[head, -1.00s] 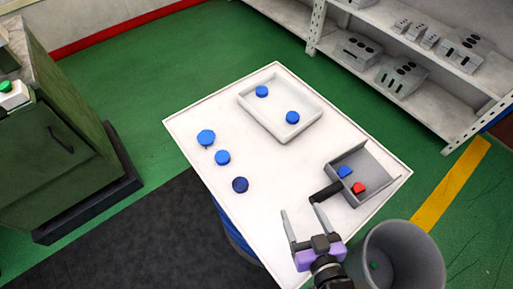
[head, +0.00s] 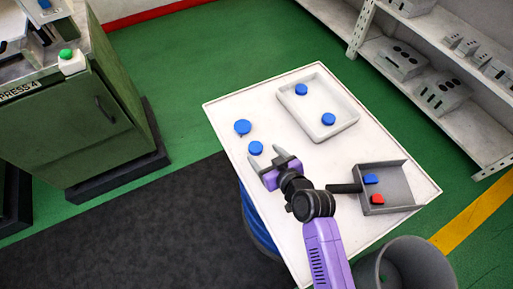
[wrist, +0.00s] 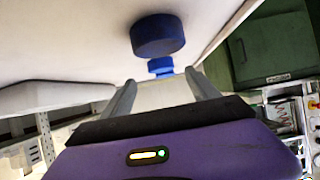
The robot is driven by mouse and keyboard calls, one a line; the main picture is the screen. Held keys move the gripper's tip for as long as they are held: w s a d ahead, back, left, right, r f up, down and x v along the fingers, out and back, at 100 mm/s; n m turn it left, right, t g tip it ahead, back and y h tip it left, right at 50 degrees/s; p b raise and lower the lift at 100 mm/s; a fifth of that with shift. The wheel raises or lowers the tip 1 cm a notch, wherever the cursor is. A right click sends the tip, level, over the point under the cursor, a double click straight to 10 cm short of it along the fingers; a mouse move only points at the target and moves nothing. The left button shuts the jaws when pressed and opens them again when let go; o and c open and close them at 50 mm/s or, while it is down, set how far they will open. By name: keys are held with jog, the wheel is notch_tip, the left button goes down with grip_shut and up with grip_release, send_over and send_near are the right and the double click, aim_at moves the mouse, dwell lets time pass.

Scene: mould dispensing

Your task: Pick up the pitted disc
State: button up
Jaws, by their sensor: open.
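A dark blue disc (wrist: 158,36) shows large in the wrist view, just beyond my fingertips and apart from them. It looks like the darker, speckled disc that the earlier head view shows nearest the table's front left edge; my gripper hides it in the head view now. Its pits are not clear here. My gripper (head: 266,157) is open and empty over the left part of the table, its fingers (wrist: 161,79) spread in the wrist view. A brighter blue disc (head: 255,148) lies just beyond the fingertips, and another blue disc (head: 242,127) lies farther back.
The white table (head: 225,108) carries a pale tray (head: 318,134) with two blue discs. A grey dustpan-like scoop (head: 398,190) holds a blue and a red piece. A grey bin (head: 428,262) stands at the front right. The table between discs and tray is clear.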

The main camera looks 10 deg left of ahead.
aim_at(256, 146)
jog(key=shift+x, duration=2.35)
jog(key=shift+s+a, duration=0.1)
jog(key=c, duration=1.4)
jog(key=shift+r, duration=0.15)
jog(key=shift+c, duration=0.2)
